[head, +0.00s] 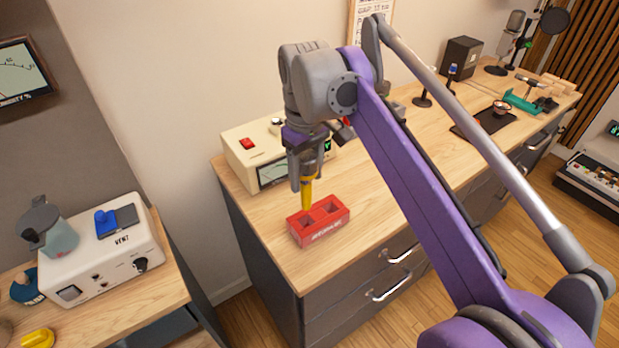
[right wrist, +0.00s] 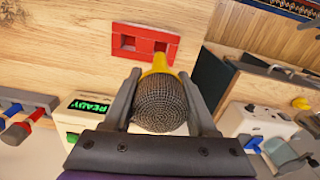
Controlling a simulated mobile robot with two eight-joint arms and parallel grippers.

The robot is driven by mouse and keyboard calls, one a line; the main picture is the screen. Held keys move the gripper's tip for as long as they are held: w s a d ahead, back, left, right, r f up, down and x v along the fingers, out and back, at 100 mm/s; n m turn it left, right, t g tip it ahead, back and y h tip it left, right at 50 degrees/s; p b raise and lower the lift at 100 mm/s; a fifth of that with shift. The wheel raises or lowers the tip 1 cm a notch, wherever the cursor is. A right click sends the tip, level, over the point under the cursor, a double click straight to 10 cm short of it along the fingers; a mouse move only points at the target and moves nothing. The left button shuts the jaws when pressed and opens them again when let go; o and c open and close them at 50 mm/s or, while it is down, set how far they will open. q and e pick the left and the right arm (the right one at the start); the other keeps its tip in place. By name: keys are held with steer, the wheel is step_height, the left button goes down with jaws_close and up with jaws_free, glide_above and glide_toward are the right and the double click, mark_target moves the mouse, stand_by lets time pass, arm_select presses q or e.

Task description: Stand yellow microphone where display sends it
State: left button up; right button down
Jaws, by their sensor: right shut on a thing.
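My right gripper (head: 306,178) is shut on the yellow microphone (head: 307,194) and holds it upright. In the right wrist view its mesh head (right wrist: 157,104) sits between the fingers, with the yellow body beyond. A red holder (head: 328,231) with two square holes stands near the desk's left end; it also shows in the right wrist view (right wrist: 120,33). The microphone's lower end is at the left hole in the head view; I cannot tell whether it is inside. A green display (right wrist: 90,106) reads "READY". My left gripper is not in view.
The cream device (head: 237,161) with a meter stands just behind the holder. A black mat (head: 468,128), stands and another microphone (head: 452,72) are farther right on the desk. A white VENT box (head: 105,262) is on the left desk. Bare wood surrounds the holder's front.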

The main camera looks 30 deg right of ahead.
mark_target(306, 208)
steer(key=shift+w+a+f, duration=0.1)
steer(key=shift+a+f, duration=0.05)
steer(key=shift+f, duration=0.1)
steer(key=shift+f+b, duration=0.25)
steer(key=shift+b, duration=0.1)
step_height(306, 208, down, 3)
steer(key=b, duration=0.2)
steer(key=shift+r+b, duration=0.2)
steer(key=shift+b, duration=0.15)
steer(key=shift+f+b, duration=1.05)
steer(key=shift+f, duration=1.35)
steer(key=shift+c, duration=0.6)
jaws_free()
steer(key=shift+r, duration=0.1)
